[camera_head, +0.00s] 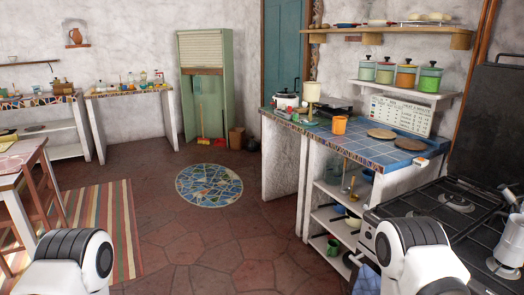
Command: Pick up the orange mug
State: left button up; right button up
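The orange mug (339,125) stands upright on the blue-tiled mosaic counter (367,149), right of the middle of the head view. Its whole front shows, and it appears clear of the things around it. White and black joints of my two arms show at the bottom left and bottom right, well short of the mug. Neither of my grippers is in view.
A lamp (312,97), a white pot (286,100) and wooden boards (381,134) share the counter. A gas stove (455,204) stands at the right front. Above hangs a shelf (410,90) with several jars. The floor (190,245) ahead is open around a round mosaic.

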aim_at(339, 123)
jog(key=i, duration=0.65)
jog(key=i+z, duration=0.1)
jog(key=i, duration=0.55)
jog(key=i+j+z, duration=0.1)
jog(key=i, duration=0.55)
jog(key=i+j, duration=0.15)
jog(key=i, duration=0.55)
jog(key=i+j+z, duration=0.1)
jog(key=i, duration=0.55)
